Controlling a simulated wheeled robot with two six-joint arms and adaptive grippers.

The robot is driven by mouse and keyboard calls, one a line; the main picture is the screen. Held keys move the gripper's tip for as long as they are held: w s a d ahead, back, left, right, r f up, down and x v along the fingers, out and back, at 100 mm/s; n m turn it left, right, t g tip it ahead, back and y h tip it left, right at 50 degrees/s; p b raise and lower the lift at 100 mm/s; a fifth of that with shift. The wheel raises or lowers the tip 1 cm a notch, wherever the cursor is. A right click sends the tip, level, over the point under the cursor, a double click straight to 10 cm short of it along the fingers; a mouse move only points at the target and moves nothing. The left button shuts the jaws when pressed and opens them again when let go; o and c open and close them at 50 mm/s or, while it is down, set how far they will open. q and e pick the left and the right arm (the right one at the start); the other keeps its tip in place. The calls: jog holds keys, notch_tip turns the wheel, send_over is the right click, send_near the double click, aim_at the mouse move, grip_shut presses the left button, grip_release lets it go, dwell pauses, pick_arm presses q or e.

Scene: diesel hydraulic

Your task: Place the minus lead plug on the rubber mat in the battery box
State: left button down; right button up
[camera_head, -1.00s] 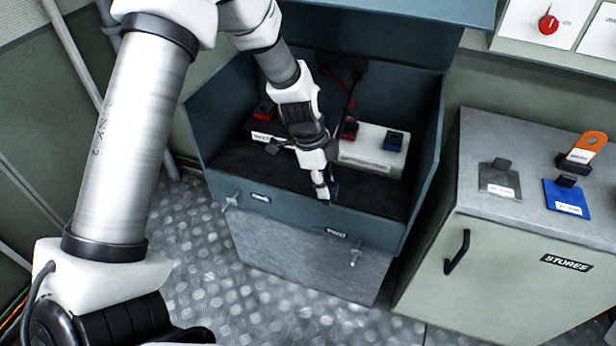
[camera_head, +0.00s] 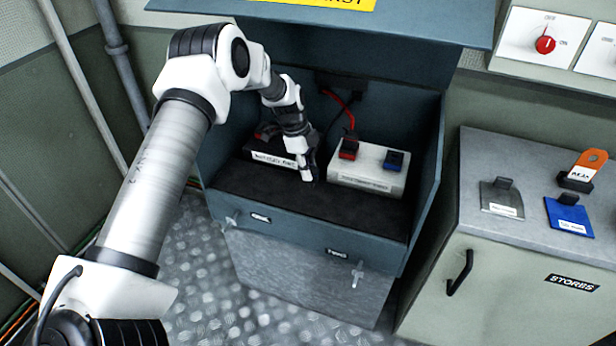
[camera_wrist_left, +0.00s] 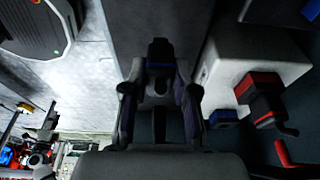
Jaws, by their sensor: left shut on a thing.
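My left gripper (camera_head: 308,174) is low inside the open battery box, between the two batteries. In the left wrist view its fingers (camera_wrist_left: 160,105) are shut on a dark plug with a blue part (camera_wrist_left: 160,50), which looks like the minus lead plug. The plug is mostly hidden by the gripper in the head view; I cannot tell whether it touches the mat. The black rubber mat (camera_head: 350,208) covers the front floor of the battery box (camera_head: 300,232). My right gripper is not in view.
A pale battery (camera_head: 368,182) stands right of the gripper, with a red plug (camera_head: 348,148) and a blue terminal (camera_head: 394,161). A dark battery (camera_head: 262,150) stands to the left. The mat's front right is clear. A stores cabinet (camera_head: 510,270) stands right of the box.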

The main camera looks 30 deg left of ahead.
pick_arm(q)
notch_tip(320, 180, down, 3)
jog(key=shift+f, duration=0.2)
jog(key=shift+s+f, duration=0.1)
jog(key=shift+f, duration=0.05)
jog(key=c, duration=0.9)
grip_release()
jog(key=v, duration=1.2)
jog(key=shift+r, duration=0.25)
